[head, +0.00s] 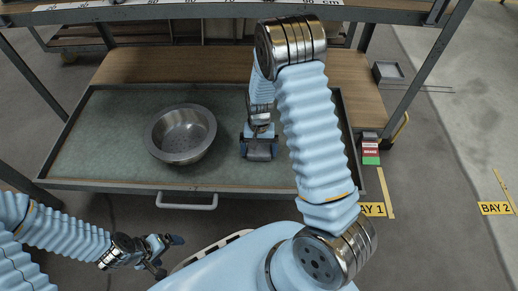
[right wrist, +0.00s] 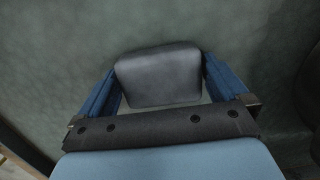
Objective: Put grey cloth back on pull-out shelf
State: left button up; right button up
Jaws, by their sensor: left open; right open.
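A dark grey, rounded block-like thing, which I take to be the folded grey cloth (right wrist: 158,75), lies on the green surface of the pull-out shelf (head: 105,135). In the right wrist view it sits between the two blue fingers of my right gripper (right wrist: 160,88). Those fingers are open on either side of it; I cannot tell whether they touch it. In the head view my right gripper (head: 259,152) is low over the shelf, right of the metal bowl, and largely hides the cloth. My left gripper (head: 168,250) is open and empty, in front of the shelf at lower left.
A round metal bowl with holes (head: 181,134) stands on the shelf, left of my right gripper. The shelf has a raised dark rim and a front handle (head: 187,202). A rack upright stands at the right. The shelf's left part is clear.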

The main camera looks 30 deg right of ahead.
aim_at(259, 145)
notch_tip(259, 145, up, 12)
jog(key=w+p, duration=0.1)
jog(key=p, duration=0.1)
jog(key=shift+w+d, duration=0.15)
jog(key=shift+d, duration=0.25)
jog(key=shift+f, duration=0.15)
dwell(0.8)
